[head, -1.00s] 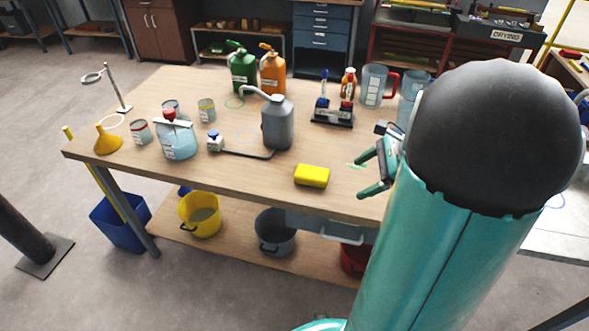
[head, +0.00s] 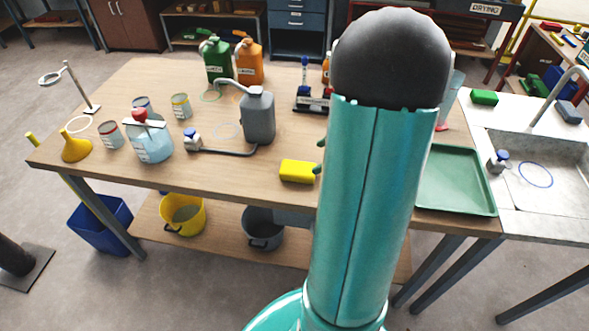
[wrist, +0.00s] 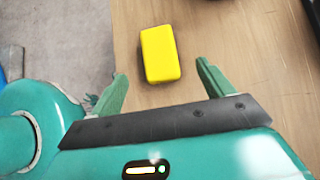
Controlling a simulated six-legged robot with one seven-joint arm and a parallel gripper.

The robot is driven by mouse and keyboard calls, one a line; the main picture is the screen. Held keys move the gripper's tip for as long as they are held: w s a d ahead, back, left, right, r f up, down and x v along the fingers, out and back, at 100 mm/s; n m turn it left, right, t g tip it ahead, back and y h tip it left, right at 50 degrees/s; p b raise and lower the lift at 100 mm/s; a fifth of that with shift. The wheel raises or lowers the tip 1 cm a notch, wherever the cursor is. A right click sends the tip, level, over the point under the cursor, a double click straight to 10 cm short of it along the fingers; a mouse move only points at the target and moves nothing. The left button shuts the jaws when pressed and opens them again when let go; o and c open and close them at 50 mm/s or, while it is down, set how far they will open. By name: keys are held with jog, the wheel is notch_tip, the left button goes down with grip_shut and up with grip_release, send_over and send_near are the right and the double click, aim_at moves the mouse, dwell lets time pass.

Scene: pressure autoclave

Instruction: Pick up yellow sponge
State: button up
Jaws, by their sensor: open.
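The yellow sponge (head: 297,171) lies flat on the wooden table near its front edge. In the wrist view the sponge (wrist: 160,54) is ahead of my gripper (wrist: 160,80), between the lines of its two green fingers and a little beyond their tips. The fingers are spread wide, with nothing between them. In the head view my own arm hides most of the gripper (head: 319,156); only small green finger parts show at the sponge's right end. I cannot tell the height of the fingers above the table.
A grey can (head: 258,118) with a long spout stands behind the sponge. A green tray (head: 457,203) lies to the right, beside a sink (head: 550,185). A blue jug (head: 152,143) and a yellow funnel (head: 75,147) stand to the left. The wood left of the sponge is clear.

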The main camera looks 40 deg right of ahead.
aim_at(299, 168)
jog(key=x, duration=0.9)
jog(key=shift+a+f, duration=0.25)
jog(key=shift+f, duration=0.05)
jog(key=c, duration=1.1)
